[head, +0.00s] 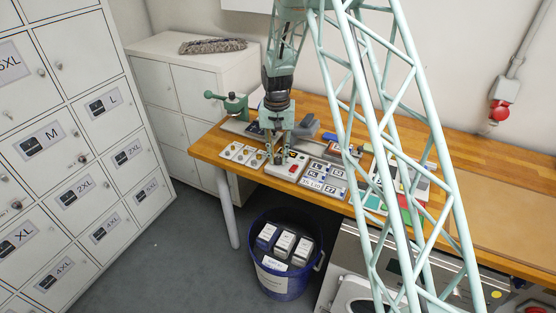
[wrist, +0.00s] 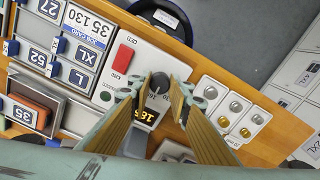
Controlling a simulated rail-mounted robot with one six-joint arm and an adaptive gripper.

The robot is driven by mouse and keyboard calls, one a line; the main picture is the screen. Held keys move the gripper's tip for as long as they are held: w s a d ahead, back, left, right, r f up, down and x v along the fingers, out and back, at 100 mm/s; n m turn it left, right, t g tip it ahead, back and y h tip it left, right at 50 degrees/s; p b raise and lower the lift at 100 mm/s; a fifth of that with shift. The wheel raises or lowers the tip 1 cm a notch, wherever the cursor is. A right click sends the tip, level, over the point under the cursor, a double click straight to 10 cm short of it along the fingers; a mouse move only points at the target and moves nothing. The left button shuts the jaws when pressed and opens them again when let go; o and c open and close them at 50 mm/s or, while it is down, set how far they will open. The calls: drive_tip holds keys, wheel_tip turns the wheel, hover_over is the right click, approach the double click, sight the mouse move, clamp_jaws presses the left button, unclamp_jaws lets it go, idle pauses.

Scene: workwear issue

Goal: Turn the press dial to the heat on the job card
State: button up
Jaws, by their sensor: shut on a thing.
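The black press dial (wrist: 158,82) is on the pale control panel (wrist: 165,62) in the wrist view. My gripper (wrist: 160,88) points down with its two fingers either side of the dial, shut on it; in the head view my gripper (head: 277,157) hides the dial. An amber display (wrist: 147,115) is lit beside the dial; its digits are upside down and partly hidden, so I cannot read them surely. The job card (wrist: 88,28) lies beside the panel, upside down in the wrist view, and shows 35 and 130. It also shows in the head view (head: 313,184).
A red switch (wrist: 122,57) is on the same panel. A plate of silver and gold studs (wrist: 236,105) lies on the other side. Size tiles (wrist: 76,78) stand close by. A blue bin (head: 263,276) with boxes is below the bench edge. The wooden bench (head: 500,200) is mostly bare at right.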

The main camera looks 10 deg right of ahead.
sight(278, 158)
drive_tip(key=n+b, duration=0.1)
drive_tip(key=n, duration=0.3)
drive_tip(key=shift+n+b, duration=0.75)
drive_tip(key=shift+n, duration=1.45)
drive_tip(key=o, duration=0.9)
drive_tip(key=shift+r, duration=0.1)
drive_tip(key=shift+r, duration=5.95)
drive_tip(key=shift+s+r, duration=0.1)
